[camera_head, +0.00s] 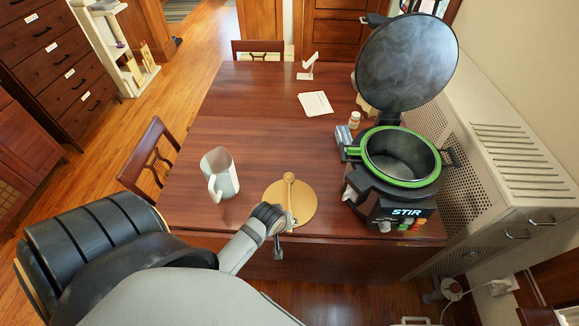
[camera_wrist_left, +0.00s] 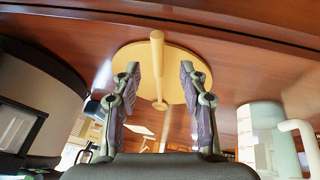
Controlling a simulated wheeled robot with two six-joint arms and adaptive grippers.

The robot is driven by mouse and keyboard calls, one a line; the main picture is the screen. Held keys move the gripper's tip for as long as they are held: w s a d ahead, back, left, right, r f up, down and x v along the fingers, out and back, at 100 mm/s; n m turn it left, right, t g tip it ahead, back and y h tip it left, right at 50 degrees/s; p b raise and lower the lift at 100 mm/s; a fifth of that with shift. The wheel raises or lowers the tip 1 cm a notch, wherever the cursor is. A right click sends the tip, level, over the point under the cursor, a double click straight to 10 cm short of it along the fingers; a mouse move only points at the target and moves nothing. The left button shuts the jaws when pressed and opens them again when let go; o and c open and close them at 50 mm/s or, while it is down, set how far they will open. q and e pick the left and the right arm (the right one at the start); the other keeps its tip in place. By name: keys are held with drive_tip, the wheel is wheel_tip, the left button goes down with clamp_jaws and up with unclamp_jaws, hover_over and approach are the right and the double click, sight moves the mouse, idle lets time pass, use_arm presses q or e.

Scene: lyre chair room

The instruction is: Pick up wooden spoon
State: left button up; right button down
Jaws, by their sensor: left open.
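The wooden spoon (camera_head: 289,190) lies on a round tan board (camera_head: 272,196) near the front edge of the brown table, its rounded end pointing away from me. My right gripper is out of view.
A white pitcher (camera_head: 220,174) stands left of the board. A black and green cooker (camera_head: 400,165) with its lid (camera_head: 408,60) raised stands to the right. A small bottle (camera_head: 354,119) and papers (camera_head: 315,103) lie farther back. The table's left rear is clear.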

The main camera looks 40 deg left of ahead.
use_arm(q)
drive_tip(key=shift+p+x, duration=0.3)
drive_tip(key=shift+x, duration=2)
drive_tip(key=shift+w+d, duration=0.1)
drive_tip(key=shift+d, duration=0.05)
drive_tip(key=c, duration=0.6)
clamp_jaws()
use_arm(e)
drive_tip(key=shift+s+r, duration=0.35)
